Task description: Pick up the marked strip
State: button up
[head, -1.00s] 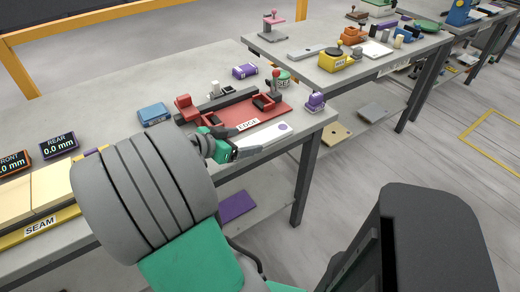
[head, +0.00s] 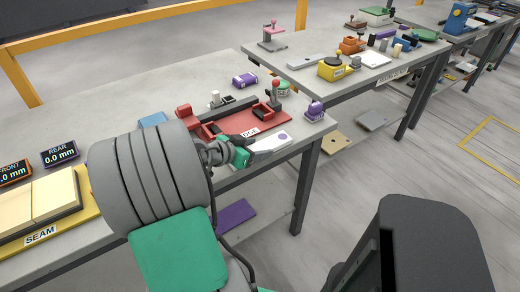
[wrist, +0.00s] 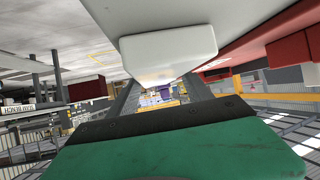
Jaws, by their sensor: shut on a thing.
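The marked strip (head: 272,145) is a white flat piece with a purple dot near its far end. It lies at the front edge of the near grey table, beside the red fixture labelled EDGE. My gripper (head: 250,147), with a green body and dark fingers, is shut on the strip's near left end. In the wrist view the strip's white end (wrist: 168,50) shows ahead of the green gripper body, between the dark fingers. I cannot tell whether the strip is clear of the table.
The red EDGE fixture (head: 238,122) stands close behind the strip. A purple weight-like object (head: 315,111) is near the table's right corner. Open floor lies to the right.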

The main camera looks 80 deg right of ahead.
grip_shut()
dwell(0.3)
jog(key=shift+r, duration=0.1)
